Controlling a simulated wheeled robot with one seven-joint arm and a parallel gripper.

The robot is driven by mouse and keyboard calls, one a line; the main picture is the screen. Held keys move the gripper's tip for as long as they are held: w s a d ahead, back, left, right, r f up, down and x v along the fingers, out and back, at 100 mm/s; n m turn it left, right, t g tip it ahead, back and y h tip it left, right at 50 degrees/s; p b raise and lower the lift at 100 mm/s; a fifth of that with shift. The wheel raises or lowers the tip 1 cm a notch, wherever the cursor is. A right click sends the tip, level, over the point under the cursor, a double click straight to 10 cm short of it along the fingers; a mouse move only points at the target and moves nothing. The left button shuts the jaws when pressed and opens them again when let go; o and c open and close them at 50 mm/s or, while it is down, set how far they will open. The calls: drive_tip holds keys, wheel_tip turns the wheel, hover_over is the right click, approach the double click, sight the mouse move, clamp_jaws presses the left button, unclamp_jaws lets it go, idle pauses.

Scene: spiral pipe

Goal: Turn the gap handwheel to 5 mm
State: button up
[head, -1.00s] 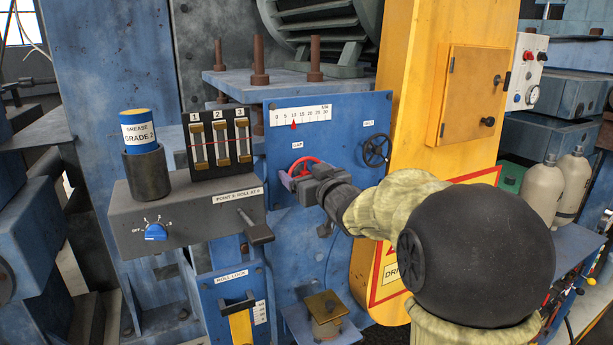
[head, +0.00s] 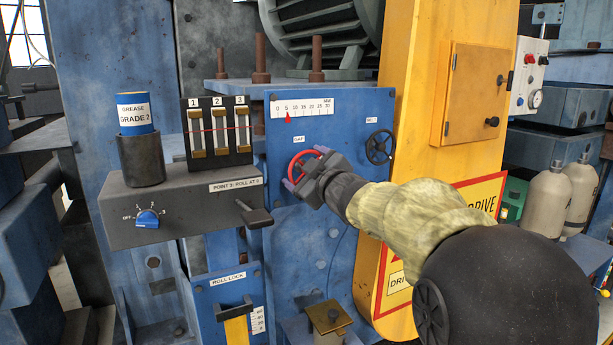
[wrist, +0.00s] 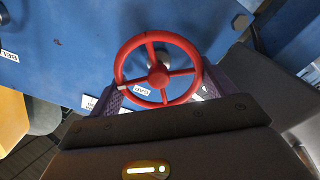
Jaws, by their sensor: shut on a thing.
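The red gap handwheel (head: 301,168) is on the blue panel (head: 345,205), under the label GAP. My gripper (head: 308,172) is shut on the handwheel, reaching in from the lower right. In the wrist view the handwheel (wrist: 157,75) shows nearly whole, with purple finger pads (wrist: 158,97) on both sides of its rim. The gap scale (head: 302,107) above reads 0 to 30 mm. Its red pointer (head: 288,115) stands at about 5, as near as I can read it.
A black handwheel (head: 379,147) sits to the right on the same panel. A grey box (head: 185,205) with a blue knob (head: 147,219) and a lever juts out at left. A yellow guard (head: 425,90) stands close to my arm on the right.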

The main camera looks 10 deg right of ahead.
idle(0.3)
drive_tip(key=o, duration=0.9)
drive_tip(key=shift+s, duration=0.1)
drive_tip(key=b+v, duration=0.2)
drive_tip(key=v, duration=1.5)
drive_tip(key=shift+s+f, duration=0.1)
drive_tip(key=shift+s, duration=0.05)
